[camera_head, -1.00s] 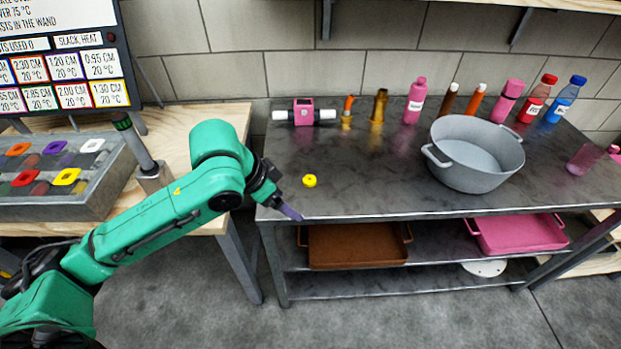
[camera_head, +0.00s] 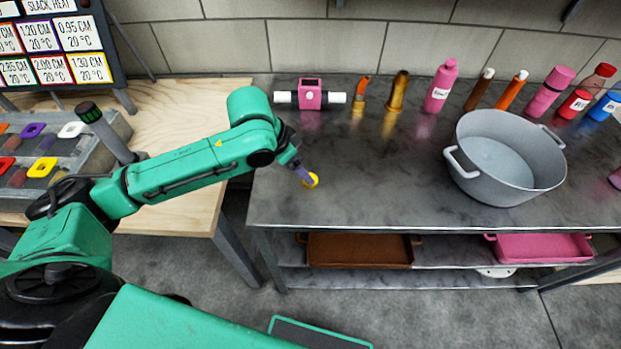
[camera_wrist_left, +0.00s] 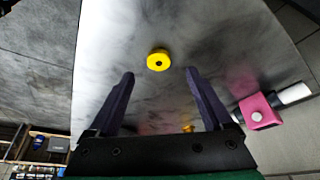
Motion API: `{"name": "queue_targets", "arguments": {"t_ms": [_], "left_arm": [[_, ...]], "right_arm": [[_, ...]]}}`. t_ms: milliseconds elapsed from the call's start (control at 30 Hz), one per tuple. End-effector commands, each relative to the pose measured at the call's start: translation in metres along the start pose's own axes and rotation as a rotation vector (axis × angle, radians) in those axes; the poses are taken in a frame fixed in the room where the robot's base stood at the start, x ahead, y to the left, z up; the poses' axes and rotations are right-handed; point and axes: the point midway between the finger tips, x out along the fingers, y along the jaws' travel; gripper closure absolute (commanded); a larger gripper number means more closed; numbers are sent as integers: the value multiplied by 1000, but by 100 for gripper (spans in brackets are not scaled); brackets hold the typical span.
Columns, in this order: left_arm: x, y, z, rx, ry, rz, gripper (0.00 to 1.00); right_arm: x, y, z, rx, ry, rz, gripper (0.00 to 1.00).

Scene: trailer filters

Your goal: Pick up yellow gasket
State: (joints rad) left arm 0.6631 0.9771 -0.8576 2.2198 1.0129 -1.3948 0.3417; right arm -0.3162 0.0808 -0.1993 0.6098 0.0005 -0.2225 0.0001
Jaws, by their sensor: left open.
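The yellow gasket (camera_head: 313,180), a small ring with a dark centre hole, lies on the dark metal table (camera_head: 380,195) near its left front part. My left gripper (camera_head: 304,174) is right at the gasket in the head view and partly covers it. In the left wrist view, the gasket (camera_wrist_left: 158,60) shows ahead of the fingertips, about centred between them. The fingers of my left gripper (camera_wrist_left: 159,75) are spread apart with nothing between them. My right gripper is not in view.
A pink device with white ends (camera_head: 310,96) stands behind the gasket. Brass pieces (camera_head: 397,92), bottles (camera_head: 440,86) and a grey pot (camera_head: 505,160) stand farther right. A case with coloured squares (camera_head: 60,165) is on the wooden table at left. The tabletop around the gasket is clear.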

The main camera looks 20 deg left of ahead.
Motion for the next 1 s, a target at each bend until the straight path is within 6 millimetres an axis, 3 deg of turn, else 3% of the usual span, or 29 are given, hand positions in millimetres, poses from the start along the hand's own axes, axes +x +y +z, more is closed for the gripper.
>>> {"name": "queue_targets", "arguments": {"t_ms": [300, 533, 567, 767, 1000], "left_arm": [[52, 3, -1, -2, -2, 1, 16], [56, 3, -1, 0, 0, -1, 16], [56, 3, -1, 0, 0, -1, 24], [56, 3, -1, 0, 0, -1, 100], [56, 3, -1, 0, 0, -1, 100]], "right_arm": [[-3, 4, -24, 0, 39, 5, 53], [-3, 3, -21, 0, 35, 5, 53], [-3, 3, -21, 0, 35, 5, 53], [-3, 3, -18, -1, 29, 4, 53], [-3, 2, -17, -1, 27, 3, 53]]}}
